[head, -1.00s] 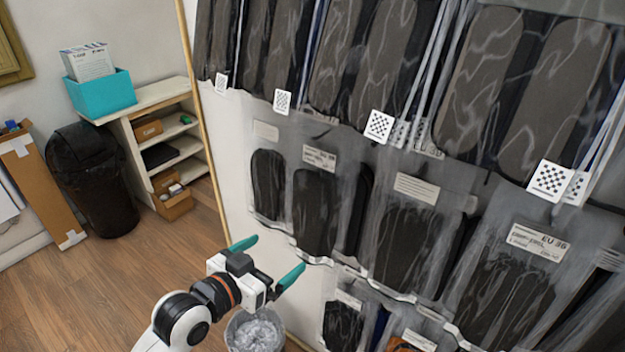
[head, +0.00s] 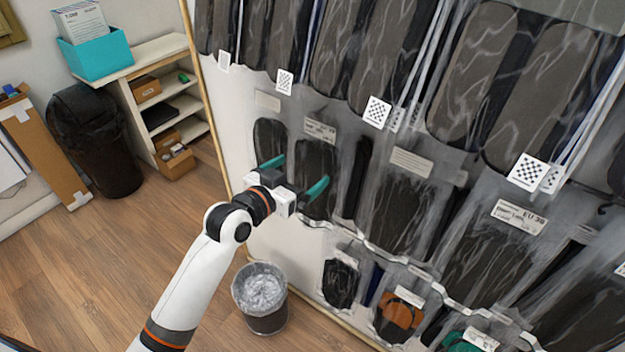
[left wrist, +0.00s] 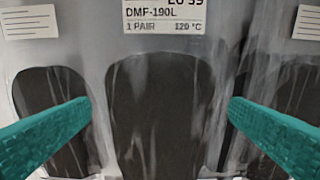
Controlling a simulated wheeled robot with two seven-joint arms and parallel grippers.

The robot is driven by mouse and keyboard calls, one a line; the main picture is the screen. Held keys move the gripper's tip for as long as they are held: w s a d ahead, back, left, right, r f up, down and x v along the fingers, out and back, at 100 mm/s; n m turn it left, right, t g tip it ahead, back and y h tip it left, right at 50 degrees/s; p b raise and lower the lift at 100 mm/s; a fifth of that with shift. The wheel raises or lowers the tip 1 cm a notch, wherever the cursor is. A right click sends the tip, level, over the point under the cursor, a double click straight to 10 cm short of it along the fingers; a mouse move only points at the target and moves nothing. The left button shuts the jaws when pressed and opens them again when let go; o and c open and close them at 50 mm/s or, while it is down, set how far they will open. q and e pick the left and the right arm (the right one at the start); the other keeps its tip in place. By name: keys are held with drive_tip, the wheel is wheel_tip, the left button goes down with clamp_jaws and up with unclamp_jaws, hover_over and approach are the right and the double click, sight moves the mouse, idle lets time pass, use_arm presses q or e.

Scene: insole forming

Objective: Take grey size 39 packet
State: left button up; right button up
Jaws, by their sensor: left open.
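The packet with a label ending in 39 (left wrist: 160,100) hangs straight ahead in the left wrist view, with a dark grey insole behind clear film. Its label reads DMF-190L, 1 PAIR, 120 °C; the top line is cut off. In the head view what appears to be the same packet (head: 316,160) hangs in the middle row, second from the left. My left gripper (head: 296,182) is open and empty in front of it. Its teal fingers (left wrist: 160,122) stand on either side of the packet in the wrist view; I cannot tell if they touch it. My right gripper is not in view.
A lined waste bin (head: 265,318) stands below my arm. A black bin (head: 95,145) and shelf unit (head: 165,105) stand at left.

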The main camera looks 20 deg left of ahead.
sight(311, 164)
use_arm(q)
drive_tip(key=x, duration=0.3)
drive_tip(key=shift+w+d+f, duration=0.1)
drive_tip(key=shift+w+f, duration=0.05)
drive_tip(key=shift+w, duration=0.05)
drive_tip(key=shift+s, duration=0.1)
drive_tip(key=shift+c, duration=0.2)
drive_tip(key=c, duration=1.3)
